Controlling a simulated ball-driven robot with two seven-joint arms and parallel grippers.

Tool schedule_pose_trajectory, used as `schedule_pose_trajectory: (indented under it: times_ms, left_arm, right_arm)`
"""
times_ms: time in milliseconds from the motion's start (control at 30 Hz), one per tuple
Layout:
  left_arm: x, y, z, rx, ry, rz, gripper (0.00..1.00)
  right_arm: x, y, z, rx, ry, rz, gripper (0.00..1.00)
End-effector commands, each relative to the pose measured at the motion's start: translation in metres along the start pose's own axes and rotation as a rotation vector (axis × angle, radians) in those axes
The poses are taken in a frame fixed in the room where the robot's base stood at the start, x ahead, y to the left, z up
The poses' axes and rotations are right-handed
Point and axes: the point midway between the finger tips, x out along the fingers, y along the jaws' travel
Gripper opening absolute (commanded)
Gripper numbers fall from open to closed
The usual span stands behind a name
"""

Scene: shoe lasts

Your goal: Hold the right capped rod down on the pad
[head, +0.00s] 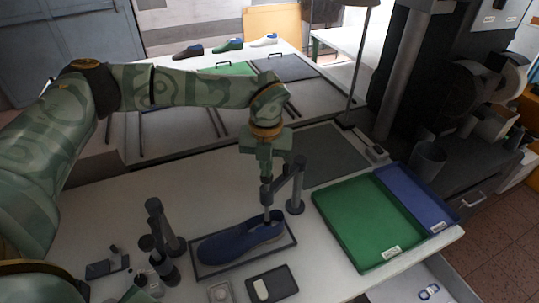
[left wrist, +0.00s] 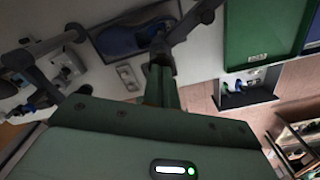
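The right capped rod (head: 267,196) is a dark upright rod on a side arm from a grey post (head: 297,184). Its lower end meets the heel end of a blue shoe last (head: 236,243), which lies on a dark-rimmed tray (head: 213,272). Any pad under the rod's tip is hidden or too small to tell. My left gripper (head: 266,176) points down with its fingers close together, its tips at the top of the rod. It also shows in the left wrist view (left wrist: 160,66), over the rod. I cannot tell whether the fingers pinch the cap.
A second dark post stand (head: 160,228) is left of the tray. A small black tray (head: 272,285) lies in front. Green (head: 366,222) and blue (head: 413,200) trays are at right. Three shoe lasts stand on the back table. The left middle of the table is clear.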

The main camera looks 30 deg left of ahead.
Motion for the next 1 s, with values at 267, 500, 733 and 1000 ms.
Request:
schedule_pose_trajectory:
  times_ms: [267,500,733,1000]
  left_arm:
    - [-0.031,0.000,0.000,-0.002,-0.001,0.000,0.00]
    - [-0.055,0.000,0.001,-0.002,-0.003,-0.001,0.00]
    - [-0.071,0.000,0.001,-0.001,-0.003,-0.002,0.00]
    - [-0.070,0.000,0.001,-0.001,-0.003,-0.002,0.00]
  right_arm:
    - [-0.025,0.001,-0.004,0.000,0.003,0.001,0.34]
    - [-0.042,0.002,-0.007,0.000,0.005,0.001,0.34]
    - [-0.054,0.002,-0.008,0.000,0.006,0.001,0.34]
    - [-0.052,0.002,-0.008,0.000,0.006,0.001,0.34]
